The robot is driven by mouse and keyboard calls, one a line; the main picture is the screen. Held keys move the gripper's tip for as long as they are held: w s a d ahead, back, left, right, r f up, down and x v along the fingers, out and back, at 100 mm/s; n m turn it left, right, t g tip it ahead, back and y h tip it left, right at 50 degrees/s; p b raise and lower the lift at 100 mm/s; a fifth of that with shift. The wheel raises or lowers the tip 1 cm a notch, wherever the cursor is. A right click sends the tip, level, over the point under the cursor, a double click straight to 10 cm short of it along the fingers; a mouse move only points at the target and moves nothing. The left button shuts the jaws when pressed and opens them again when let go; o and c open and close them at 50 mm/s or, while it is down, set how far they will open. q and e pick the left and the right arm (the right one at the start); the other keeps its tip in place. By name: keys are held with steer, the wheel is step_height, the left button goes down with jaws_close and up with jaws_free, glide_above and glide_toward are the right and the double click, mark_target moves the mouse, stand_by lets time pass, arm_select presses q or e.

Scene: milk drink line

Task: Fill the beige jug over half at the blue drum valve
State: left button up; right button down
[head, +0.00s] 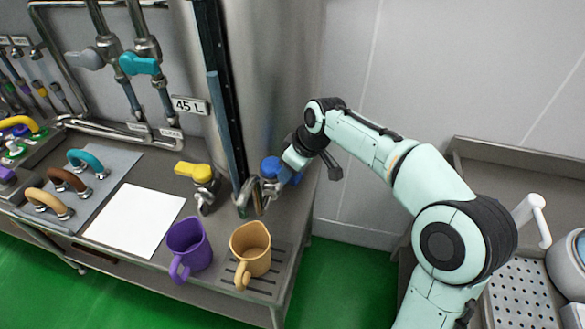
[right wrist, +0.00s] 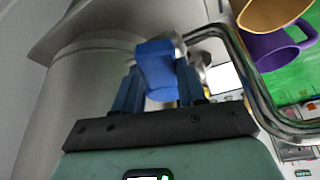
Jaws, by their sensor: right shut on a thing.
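The beige jug (head: 251,250) stands upright on the slotted drain grate near the bench's front right. Its handle faces the front, and no liquid shows inside. A bent metal spout (head: 253,190) comes down just behind it. The blue valve handle (head: 270,168) is beside the big steel drum. My right gripper (head: 284,176) is at this handle. In the right wrist view the fingers of my right gripper (right wrist: 160,85) are shut on the blue handle (right wrist: 157,65), one on each side. The beige jug also shows at the top right there (right wrist: 272,8). My left gripper is not in view.
A purple jug (head: 188,247) stands close left of the beige one. A yellow valve handle (head: 194,171) and a white sheet (head: 134,221) are further left. Coloured handles stand on a grey plate (head: 108,160). A perforated tray (head: 520,300) is at the right.

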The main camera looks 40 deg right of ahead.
steer(key=shift+s+a+m+h, duration=0.15)
steer(key=shift+a+m+h, duration=0.35)
steer(key=shift+m, duration=0.5)
steer(key=shift+a, duration=0.1)
steer(key=c, duration=0.6)
jaws_free()
steer(key=shift+c, duration=0.2)
steer(key=p+v, duration=0.1)
steer(key=v, duration=1.2)
steer(key=shift+r, duration=0.2)
steer(key=shift+s, duration=0.1)
